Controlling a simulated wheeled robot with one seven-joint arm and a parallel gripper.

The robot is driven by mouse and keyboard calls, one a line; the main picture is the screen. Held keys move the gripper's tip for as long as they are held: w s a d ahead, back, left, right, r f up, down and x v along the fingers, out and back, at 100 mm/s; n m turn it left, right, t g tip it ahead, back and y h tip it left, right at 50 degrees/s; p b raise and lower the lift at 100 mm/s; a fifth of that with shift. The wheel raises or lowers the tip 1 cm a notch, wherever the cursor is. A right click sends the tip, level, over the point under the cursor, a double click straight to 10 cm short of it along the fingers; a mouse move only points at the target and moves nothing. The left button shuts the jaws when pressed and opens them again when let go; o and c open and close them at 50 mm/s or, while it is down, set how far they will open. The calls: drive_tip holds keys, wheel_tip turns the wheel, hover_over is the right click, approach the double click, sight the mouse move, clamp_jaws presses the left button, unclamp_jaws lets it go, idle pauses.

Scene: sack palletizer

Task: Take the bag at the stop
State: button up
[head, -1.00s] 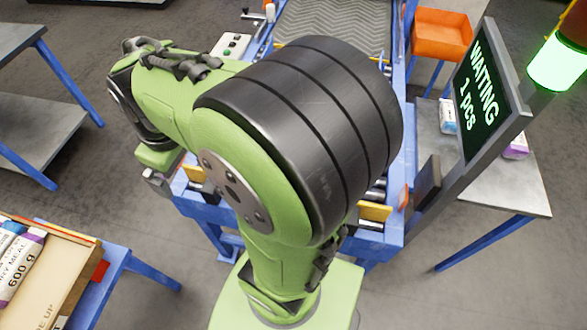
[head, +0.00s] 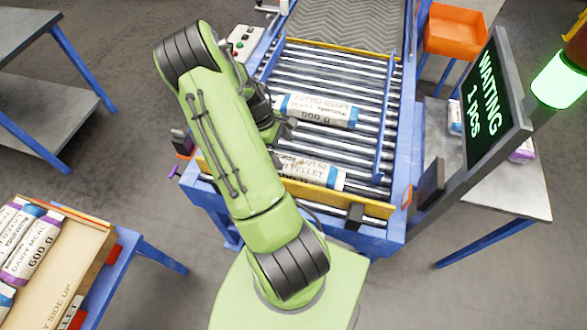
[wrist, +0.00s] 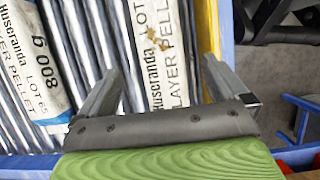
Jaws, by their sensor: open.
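The bag at the stop (head: 322,173) is white with printed "PELLET" text and lies across the rollers against the yellow stop bar (head: 335,197). Part of it is hidden by my arm. In the wrist view this bag (wrist: 158,40) has a brown stain on its print. My gripper (wrist: 161,66) is open above it, one finger on each side of the bag in the picture; I cannot tell how high above. In the head view my gripper (head: 284,130) is partly hidden by my arm. A second white bag (head: 325,110) lies farther up the rollers, also at left in the wrist view (wrist: 30,60).
The blue-framed roller conveyor (head: 396,150) has a side rail. A screen (head: 488,95) reads "WAITING 1 pcs" beside a lit green lamp (head: 560,78). An open carton (head: 80,262) with several bags stands lower left. An orange bin (head: 455,30) and a grey table (head: 500,190) are at right.

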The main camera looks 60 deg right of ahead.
sight(292, 163)
drive_tip(key=x, duration=0.9)
drive_tip(key=shift+f+b, duration=0.2)
drive_tip(key=shift+b, duration=0.15)
drive_tip(key=shift+r, duration=0.1)
drive_tip(key=c, duration=1.7)
